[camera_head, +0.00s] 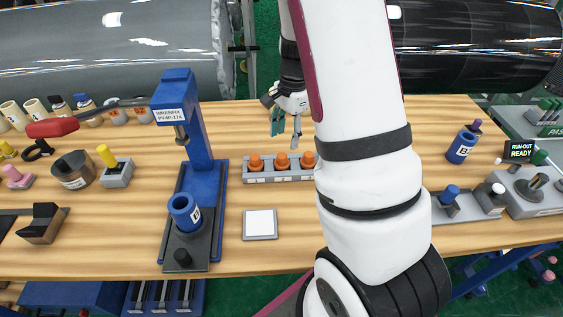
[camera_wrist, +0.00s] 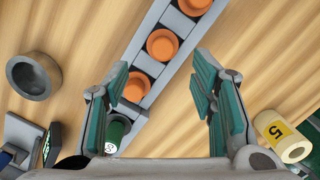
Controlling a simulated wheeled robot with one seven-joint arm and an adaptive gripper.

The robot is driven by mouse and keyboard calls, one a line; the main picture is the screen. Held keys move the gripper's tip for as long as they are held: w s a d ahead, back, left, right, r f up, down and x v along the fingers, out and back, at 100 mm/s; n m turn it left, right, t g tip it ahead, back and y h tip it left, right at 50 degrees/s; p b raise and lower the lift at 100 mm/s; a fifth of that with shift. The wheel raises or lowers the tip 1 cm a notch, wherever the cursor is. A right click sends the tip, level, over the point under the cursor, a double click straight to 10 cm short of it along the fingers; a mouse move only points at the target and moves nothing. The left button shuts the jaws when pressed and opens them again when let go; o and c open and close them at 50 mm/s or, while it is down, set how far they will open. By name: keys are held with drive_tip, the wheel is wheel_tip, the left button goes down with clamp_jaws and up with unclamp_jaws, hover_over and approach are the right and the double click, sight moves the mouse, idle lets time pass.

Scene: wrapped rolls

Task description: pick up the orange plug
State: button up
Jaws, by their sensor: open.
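Several orange plugs stand in a row in a grey rack (camera_head: 280,179) on the table; three show in the head view: a left plug (camera_head: 256,163), a middle plug (camera_head: 282,161) and a right plug (camera_head: 308,160). My arm hides what lies right of the rack. My gripper (camera_head: 287,124) is open and empty, above and behind the rack. In the wrist view the rack (camera_wrist: 153,66) runs diagonally, with plugs at the top edge (camera_wrist: 196,5), in the middle (camera_wrist: 163,45) and beside the left finger (camera_wrist: 136,88). My open fingers (camera_wrist: 160,82) straddle the rack's lower part, touching no plug that I can see.
A blue press (camera_head: 203,150) stands left of the rack. A white-topped grey pad (camera_head: 260,224) lies in front. A blue roll (camera_head: 461,147) stands at right. In the wrist view, a green cylinder (camera_wrist: 117,130) is by the left finger and a yellow-labelled roll (camera_wrist: 284,136) at right.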

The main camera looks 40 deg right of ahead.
sight(282, 155)
drive_tip(key=shift+w+a+f+p, duration=0.1)
drive_tip(key=shift+a+f+p, duration=0.1)
drive_tip(key=shift+f, duration=1.15)
drive_tip(key=shift+w+a+f+p, duration=0.1)
drive_tip(key=shift+a+f+p, duration=0.05)
drive_tip(key=shift+f, duration=1.25)
drive_tip(key=shift+a+f+p, duration=0.15)
drive_tip(key=shift+a+f, duration=0.05)
drive_tip(key=shift+f, duration=1.15)
drive_tip(key=c, duration=1)
